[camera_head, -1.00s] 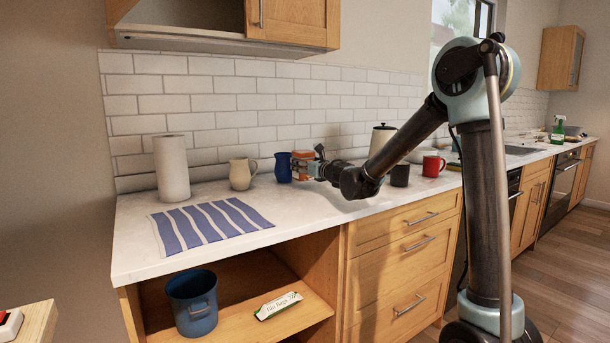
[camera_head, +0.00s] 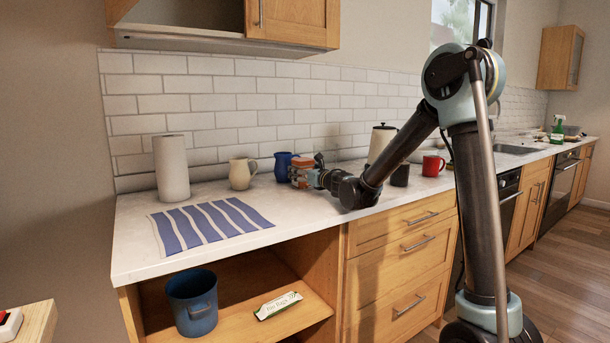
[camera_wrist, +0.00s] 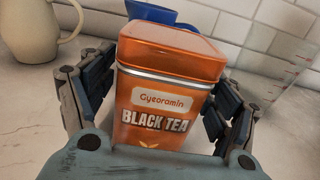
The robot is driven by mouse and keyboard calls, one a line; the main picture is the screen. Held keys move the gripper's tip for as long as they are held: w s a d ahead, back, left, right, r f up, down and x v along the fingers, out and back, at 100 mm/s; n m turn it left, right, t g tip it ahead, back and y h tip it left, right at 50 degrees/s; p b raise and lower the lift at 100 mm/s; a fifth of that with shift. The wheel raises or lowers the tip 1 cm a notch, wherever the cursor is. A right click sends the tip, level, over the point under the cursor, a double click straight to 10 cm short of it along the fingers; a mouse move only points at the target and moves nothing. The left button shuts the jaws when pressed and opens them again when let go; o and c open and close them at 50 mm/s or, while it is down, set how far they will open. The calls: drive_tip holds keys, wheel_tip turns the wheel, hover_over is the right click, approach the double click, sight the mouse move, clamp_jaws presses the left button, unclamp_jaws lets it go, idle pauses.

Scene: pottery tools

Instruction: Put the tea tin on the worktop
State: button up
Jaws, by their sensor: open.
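The tea tin is an orange box with a lid, labelled "BLACK TEA"; it fills the middle of the wrist view (camera_wrist: 165,105) and shows small in the head view (camera_head: 303,163). It appears to stand upright on the white marble worktop (camera_head: 150,265); its base is hidden by my gripper. My gripper (camera_head: 303,176) is open, with one finger on each side of the tin in the wrist view. I cannot tell whether the fingers still touch its sides.
A blue jug (camera_head: 283,166) stands close behind the tin. A cream jug (camera_head: 241,174), paper roll (camera_head: 171,168) and striped cloth (camera_head: 210,223) are to the left. A dark mug (camera_head: 400,174), red mug (camera_head: 433,165) and cream canister (camera_head: 381,142) are right. A clear measuring cup (camera_wrist: 276,100) stands beside my gripper.

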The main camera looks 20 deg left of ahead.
drive_tip(key=shift+r, duration=0.1)
drive_tip(key=v, duration=1.2)
